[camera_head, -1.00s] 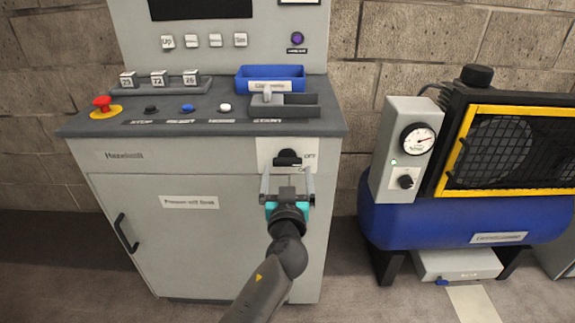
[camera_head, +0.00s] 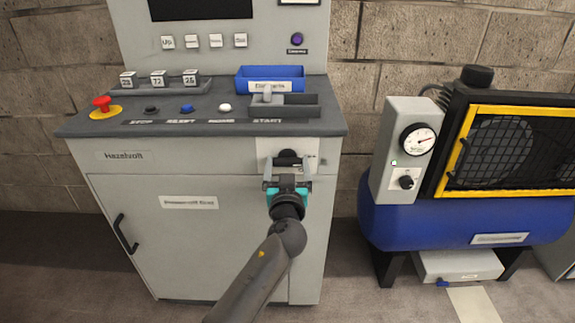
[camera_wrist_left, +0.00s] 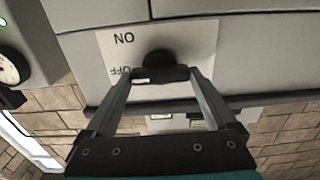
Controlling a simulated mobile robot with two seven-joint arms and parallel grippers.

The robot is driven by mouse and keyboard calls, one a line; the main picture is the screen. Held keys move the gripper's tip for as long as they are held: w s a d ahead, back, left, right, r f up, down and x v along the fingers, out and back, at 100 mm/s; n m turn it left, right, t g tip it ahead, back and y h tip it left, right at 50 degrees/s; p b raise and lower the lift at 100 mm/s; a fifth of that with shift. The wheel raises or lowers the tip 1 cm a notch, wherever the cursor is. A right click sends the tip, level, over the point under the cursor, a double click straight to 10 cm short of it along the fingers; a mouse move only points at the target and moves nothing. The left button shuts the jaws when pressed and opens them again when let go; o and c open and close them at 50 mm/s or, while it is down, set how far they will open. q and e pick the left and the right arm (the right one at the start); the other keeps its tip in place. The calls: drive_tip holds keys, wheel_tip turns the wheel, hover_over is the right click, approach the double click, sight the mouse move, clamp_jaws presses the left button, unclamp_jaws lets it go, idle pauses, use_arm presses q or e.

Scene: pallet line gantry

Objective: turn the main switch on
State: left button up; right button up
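The main switch's dark handle (camera_head: 288,157) sits on a pale plate (camera_head: 265,148) at the upper right of the cabinet front. In the left wrist view the handle (camera_wrist_left: 160,75) lies level, nearest the OFF lettering. ON and OFF on the plate (camera_wrist_left: 197,40) appear upside down there. My left gripper (camera_head: 288,166) faces the switch with its fingers apart, one on either side of the handle. In the left wrist view the left gripper's fingertips (camera_wrist_left: 161,73) are close to the handle's ends; I cannot tell whether they touch. My right gripper is not in view.
The cabinet (camera_head: 130,170) has a top panel with a red emergency button (camera_head: 102,103), several push buttons and a blue bin (camera_head: 270,72). A blue compressor tank (camera_head: 450,215) with a gauge box (camera_head: 391,148) stands to the right. Floor shows between them.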

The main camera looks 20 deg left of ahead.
use_arm(q)
drive_tip(key=c, duration=0.5)
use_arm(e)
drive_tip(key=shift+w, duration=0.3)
